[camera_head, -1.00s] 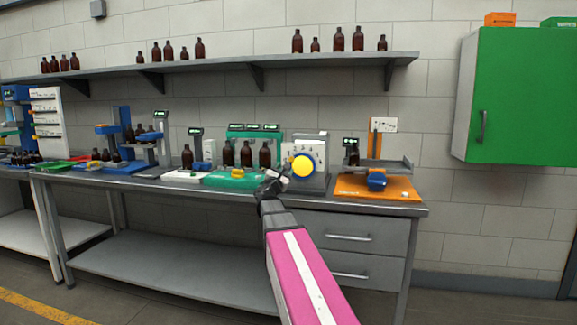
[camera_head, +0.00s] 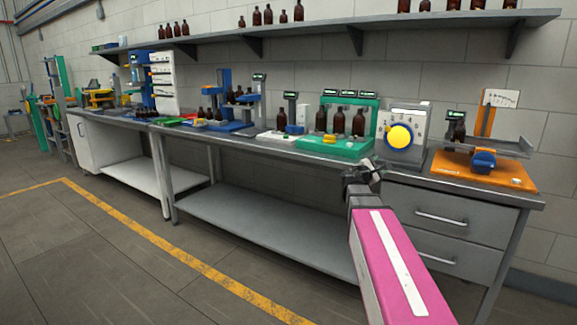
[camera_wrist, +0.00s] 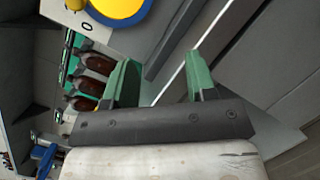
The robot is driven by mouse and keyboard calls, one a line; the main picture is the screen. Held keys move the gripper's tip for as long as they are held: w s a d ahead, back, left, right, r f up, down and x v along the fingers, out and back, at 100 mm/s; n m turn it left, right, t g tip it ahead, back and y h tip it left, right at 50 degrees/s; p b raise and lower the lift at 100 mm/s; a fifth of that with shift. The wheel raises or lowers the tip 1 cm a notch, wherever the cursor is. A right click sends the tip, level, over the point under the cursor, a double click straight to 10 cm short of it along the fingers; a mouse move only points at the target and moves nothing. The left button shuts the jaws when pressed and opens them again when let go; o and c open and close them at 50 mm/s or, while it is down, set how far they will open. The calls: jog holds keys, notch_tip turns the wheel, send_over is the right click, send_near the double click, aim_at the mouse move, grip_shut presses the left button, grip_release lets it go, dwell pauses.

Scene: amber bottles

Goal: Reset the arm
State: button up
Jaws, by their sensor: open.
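My gripper (camera_head: 366,172) is at the front edge of the grey workbench (camera_head: 345,166), in front of the green tray and the dial box. In the wrist view my gripper (camera_wrist: 152,82) shows its two green fingers spread apart with nothing between them. Beyond the fingers are the bench edge and the drawer fronts. My pink arm stretches up from the bottom of the head view.
A green station (camera_head: 362,149) with amber bottles (camera_head: 358,123) stands behind my gripper. A grey box with a yellow dial (camera_head: 400,137) is right of it, then an orange station (camera_head: 484,170). Drawers (camera_head: 440,220) are below. The floor at left is clear.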

jog(key=s+a+f+m+g+y, duration=0.2)
jog(key=s+f+m, duration=0.15)
jog(key=f, duration=0.45)
jog(key=s+a+f+m+g+y, duration=0.2)
jog(key=s+f+m+g+y, duration=0.15)
jog(key=f, duration=0.45)
jog(key=s+a+f+m+g+y, duration=0.1)
jog(key=s+a+f+m+g, duration=0.15)
jog(key=s+f, duration=0.4)
jog(key=s+a+f+m+g+y, duration=0.4)
jog(key=s+a+f+m+y, duration=0.2)
jog(key=s+a+f+y, duration=0.2)
jog(key=s+a+f, duration=0.2)
jog(key=a+f, duration=0.2)
jog(key=f, duration=0.1)
jog(key=shift+s+f+m, duration=0.2)
jog(key=shift+f+m, duration=0.15)
